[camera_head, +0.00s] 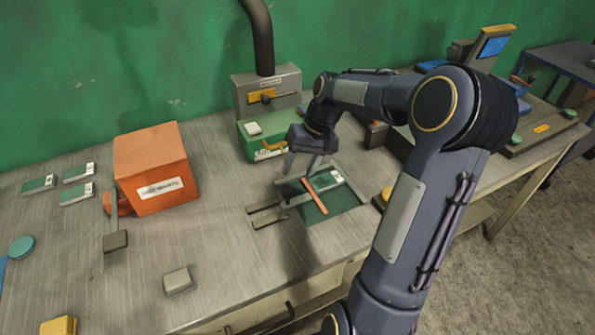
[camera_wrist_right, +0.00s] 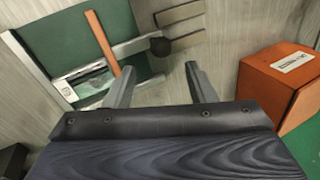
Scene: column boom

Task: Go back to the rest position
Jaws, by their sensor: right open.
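My right gripper (camera_head: 300,168) hangs at the end of my bent right arm, over the worktable (camera_head: 225,235) near its back. Its two fingers stand apart with nothing between them, and they also show spread in the right wrist view (camera_wrist_right: 157,72). Below it lies a dark green mat (camera_head: 345,197) with a green card with a white part (camera_head: 326,180) and an orange strip (camera_head: 315,196) on it. Whether the fingertips touch anything there cannot be told. My left gripper is not in view.
A green and grey machine (camera_head: 267,95) with a black hose stands behind the gripper. Several small green cards (camera_head: 78,173) lie far left. The table's front middle is mostly clear.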

